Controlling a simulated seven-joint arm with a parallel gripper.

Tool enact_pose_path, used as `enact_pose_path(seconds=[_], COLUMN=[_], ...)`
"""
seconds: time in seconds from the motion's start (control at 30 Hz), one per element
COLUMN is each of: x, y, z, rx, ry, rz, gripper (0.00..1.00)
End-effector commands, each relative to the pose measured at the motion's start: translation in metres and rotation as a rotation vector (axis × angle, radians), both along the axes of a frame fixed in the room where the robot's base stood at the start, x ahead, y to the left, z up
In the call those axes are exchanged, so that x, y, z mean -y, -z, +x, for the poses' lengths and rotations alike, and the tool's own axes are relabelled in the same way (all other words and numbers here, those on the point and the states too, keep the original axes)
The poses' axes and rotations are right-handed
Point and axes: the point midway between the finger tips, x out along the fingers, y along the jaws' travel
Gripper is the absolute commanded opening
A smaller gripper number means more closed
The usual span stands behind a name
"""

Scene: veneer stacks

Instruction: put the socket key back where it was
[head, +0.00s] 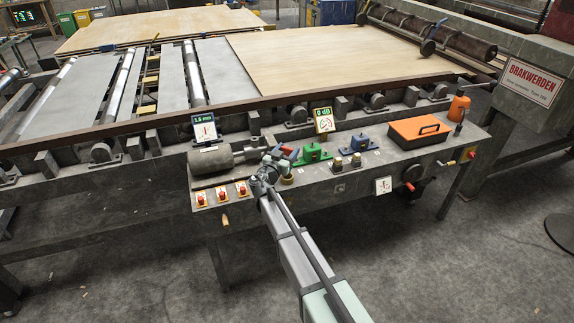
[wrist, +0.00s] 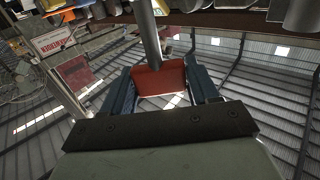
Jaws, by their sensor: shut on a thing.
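My gripper (head: 279,158) is above the grey control bench, between a grey motor-like cylinder and a green block. In the wrist view my gripper (wrist: 160,82) is shut, its two blue fingers on either side of a red piece (wrist: 158,80) with a grey shaft (wrist: 147,30). I take this to be the socket key. The shaft runs to the top edge of the wrist view, and its far end is out of sight. In the head view a small red part (head: 289,153) shows at the gripper, mostly hidden. I cannot tell where the key's resting place is.
The green block (head: 313,152) is close right of my gripper, with a blue block (head: 359,143) farther right. The grey cylinder (head: 210,160) lies left.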

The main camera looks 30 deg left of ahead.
Motion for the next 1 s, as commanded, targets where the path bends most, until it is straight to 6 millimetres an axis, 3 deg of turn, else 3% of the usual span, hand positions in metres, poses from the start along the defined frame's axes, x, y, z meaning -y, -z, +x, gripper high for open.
enact_pose_path(seconds=[0.27, 0.5, 0.97, 1.0], x=[0.000, 0.000, 0.000, 0.000], y=[0.018, 0.046, 0.052, 0.051], z=[0.000, 0.000, 0.000, 0.000], rx=[0.001, 0.000, 0.001, 0.001], ry=[0.001, 0.001, 0.001, 0.001], rz=[-0.001, -0.002, 0.000, 0.000], gripper=[0.29, 0.29, 0.29, 0.63])
